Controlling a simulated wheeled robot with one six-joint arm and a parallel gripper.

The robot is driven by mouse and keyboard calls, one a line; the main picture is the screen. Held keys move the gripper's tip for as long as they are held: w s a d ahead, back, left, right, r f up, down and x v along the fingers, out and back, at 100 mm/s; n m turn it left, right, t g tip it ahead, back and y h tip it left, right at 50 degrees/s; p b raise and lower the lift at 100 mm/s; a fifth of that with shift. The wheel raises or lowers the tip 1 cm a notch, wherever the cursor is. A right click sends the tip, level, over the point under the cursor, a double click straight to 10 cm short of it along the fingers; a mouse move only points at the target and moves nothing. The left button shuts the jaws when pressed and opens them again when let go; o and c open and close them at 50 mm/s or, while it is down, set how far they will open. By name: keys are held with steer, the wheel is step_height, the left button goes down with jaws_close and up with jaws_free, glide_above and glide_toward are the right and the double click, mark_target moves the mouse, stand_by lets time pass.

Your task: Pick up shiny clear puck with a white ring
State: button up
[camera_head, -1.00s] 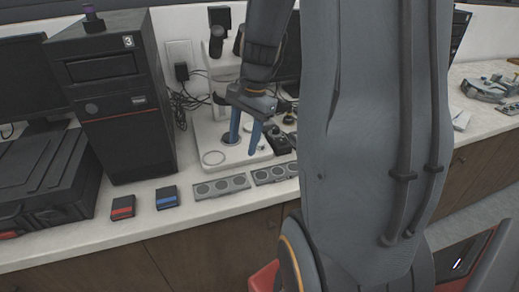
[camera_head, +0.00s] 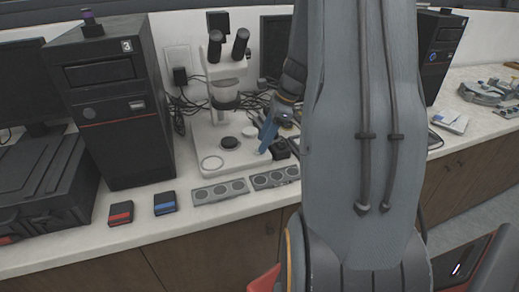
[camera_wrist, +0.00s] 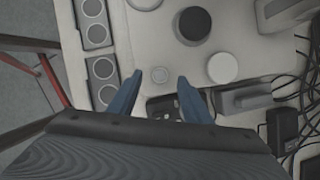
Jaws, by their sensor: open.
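The microscope (camera_head: 226,90) stands behind. A black disc (camera_wrist: 193,24) and a white disc (camera_wrist: 222,68) are nearby on the base. Grey trays with round wells (camera_head: 220,192) lie in front. A black block (camera_head: 279,150) and cables are close on the right.

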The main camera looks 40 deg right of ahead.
steer(key=shift+x, duration=1.25)
steer(key=c, duration=1.1)
steer(key=shift+c, duration=0.2)
